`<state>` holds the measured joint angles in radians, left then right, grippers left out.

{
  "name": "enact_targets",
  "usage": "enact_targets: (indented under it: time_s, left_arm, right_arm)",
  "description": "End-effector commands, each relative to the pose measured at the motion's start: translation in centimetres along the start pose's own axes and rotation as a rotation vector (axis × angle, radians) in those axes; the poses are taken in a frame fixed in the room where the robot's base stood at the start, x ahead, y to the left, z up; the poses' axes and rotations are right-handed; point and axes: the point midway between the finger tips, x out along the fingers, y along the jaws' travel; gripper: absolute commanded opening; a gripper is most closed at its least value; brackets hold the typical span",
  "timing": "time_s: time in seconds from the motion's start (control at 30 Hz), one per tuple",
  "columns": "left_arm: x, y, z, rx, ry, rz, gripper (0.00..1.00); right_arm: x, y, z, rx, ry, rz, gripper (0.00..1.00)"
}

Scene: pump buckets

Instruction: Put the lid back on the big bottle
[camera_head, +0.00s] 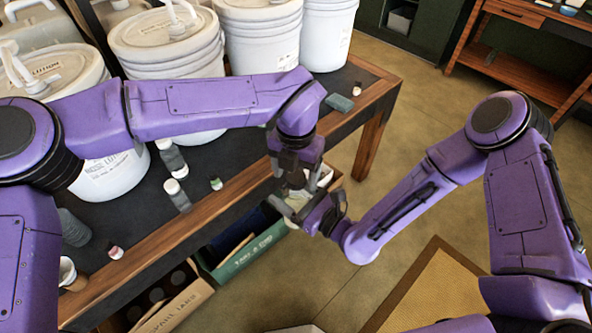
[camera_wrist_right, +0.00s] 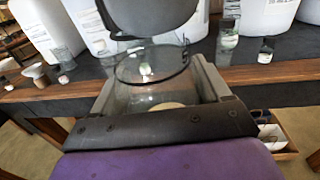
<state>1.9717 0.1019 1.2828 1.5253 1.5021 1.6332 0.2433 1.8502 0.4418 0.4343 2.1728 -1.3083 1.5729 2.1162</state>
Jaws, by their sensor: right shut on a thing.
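A clear glass jar (camera_wrist_right: 150,92) with a thin dark wire ring around its rim is gripped between the fingers of my right gripper (camera_wrist_right: 165,95). I see through it to the table. A dark grey rounded piece (camera_wrist_right: 150,14) hangs just above the jar's mouth; I cannot tell whether it is a lid or part of my left gripper. In the head view my left gripper (camera_head: 296,172) points down, close above my right gripper (camera_head: 303,212), beyond the table's front edge. Its fingers are dark and overlapped, so their opening is unclear.
Big white pump buckets (camera_head: 165,45) line the dark table (camera_head: 238,160). Small bottles (camera_head: 177,196), a small capped item (camera_head: 216,184), a red-and-white cap (camera_head: 115,252) and a glass (camera_head: 72,228) stand near its front. A green crate (camera_head: 245,255) and cardboard box (camera_head: 180,305) sit below.

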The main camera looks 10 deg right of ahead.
Motion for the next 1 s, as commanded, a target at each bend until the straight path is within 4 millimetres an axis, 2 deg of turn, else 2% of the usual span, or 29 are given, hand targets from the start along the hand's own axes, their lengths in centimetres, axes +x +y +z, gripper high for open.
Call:
enact_targets:
  time_s: [0.17,0.27,0.5,0.7,0.83,1.0]
  left_arm:
    - [-0.3,0.0,0.0,-0.001,-0.001,0.0,0.73]
    - [-1.6,0.1,0.1,-0.002,-0.004,0.002,0.73]
    - [-7.2,0.1,0.1,-0.002,-0.004,0.002,0.73]
    - [-10.8,0.0,0.1,-0.001,-0.002,0.001,0.73]
    - [-11.8,0.0,0.1,-0.001,0.0,0.0,0.73]
    - [-12.0,0.0,0.0,0.0,0.001,0.0,0.73]
  right_arm:
    - [0.0,0.0,0.1,0.0,-0.001,0.0,0.0]
    - [0.0,0.0,0.1,0.0,-0.001,0.0,0.0]
    - [0.0,0.0,0.1,0.0,-0.001,0.0,0.0]
    - [0.0,0.0,0.1,0.0,-0.001,0.0,0.0]
    - [0.0,0.0,0.1,0.0,-0.001,0.0,0.0]
    - [0.0,0.0,0.1,0.0,-0.001,0.0,0.0]
